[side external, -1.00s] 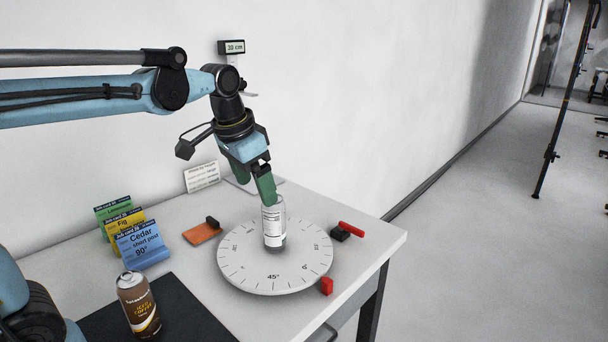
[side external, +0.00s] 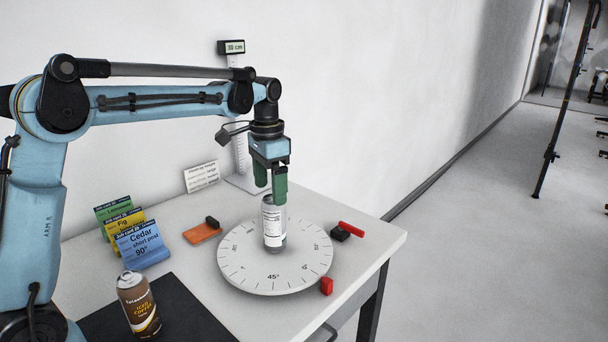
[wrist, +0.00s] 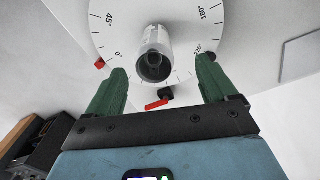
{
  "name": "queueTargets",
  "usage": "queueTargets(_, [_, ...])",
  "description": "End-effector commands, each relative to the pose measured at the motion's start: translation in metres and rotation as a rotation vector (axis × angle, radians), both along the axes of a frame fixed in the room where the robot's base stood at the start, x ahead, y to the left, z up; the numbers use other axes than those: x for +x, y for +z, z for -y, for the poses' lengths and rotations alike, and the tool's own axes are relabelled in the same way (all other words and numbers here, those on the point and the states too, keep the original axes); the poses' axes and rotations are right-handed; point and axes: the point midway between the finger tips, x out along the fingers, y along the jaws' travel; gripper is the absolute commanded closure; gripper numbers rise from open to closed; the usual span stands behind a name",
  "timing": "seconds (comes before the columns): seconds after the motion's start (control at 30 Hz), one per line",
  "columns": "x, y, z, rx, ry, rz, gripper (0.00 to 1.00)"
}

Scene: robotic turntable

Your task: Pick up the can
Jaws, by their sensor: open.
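A silver can with a white label (side external: 272,226) stands upright on the round white turntable (side external: 240,276). My gripper (side external: 270,188) points down at the can's top, its green fingers open. In the side view the nearer finger overlaps the can's upper edge; I cannot tell if it touches. In the wrist view the can (wrist: 155,45) shows end-on, beyond and between the open fingertips of my gripper (wrist: 161,68), with nothing held. A second can, brown with an iced coffee label (side external: 139,304), stands on the black mat (side external: 185,312) at the front left.
Red and black pieces (side external: 344,231) sit by the turntable's right edge, and a red block (side external: 327,286) at its front. An orange piece (side external: 201,233) lies left of it. Coloured cards (side external: 135,240) stand at the left. A height gauge (side external: 240,160) stands behind, near the wall.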

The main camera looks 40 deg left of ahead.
Motion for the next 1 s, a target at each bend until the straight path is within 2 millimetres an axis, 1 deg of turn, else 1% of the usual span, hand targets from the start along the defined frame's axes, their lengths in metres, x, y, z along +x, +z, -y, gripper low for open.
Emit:
queueTargets(0.03, [0.000, -0.007, 0.000, 0.000, 0.000, 0.000, 0.14])
queueTargets(0.1, [0.001, -0.013, 0.000, 0.000, 0.000, 0.000, 0.14])
queueTargets(0.27, [0.001, -0.020, 0.001, 0.000, 0.000, 0.001, 0.14])
queueTargets(0.37, [0.001, -0.029, 0.004, 0.000, -0.001, 0.001, 0.14])
queueTargets(0.5, [0.003, -0.049, 0.009, 0.000, -0.001, 0.001, 0.14])
queueTargets(0.67, [0.002, -0.066, 0.009, -0.001, 0.000, 0.003, 0.14])
queueTargets(0.8, [0.002, -0.071, 0.009, -0.002, -0.001, 0.003, 0.14])
queueTargets(0.97, [0.002, -0.071, 0.009, -0.002, -0.001, 0.003, 0.14])
queueTargets(1.0, [0.002, -0.071, 0.009, -0.002, -0.001, 0.003, 0.18])
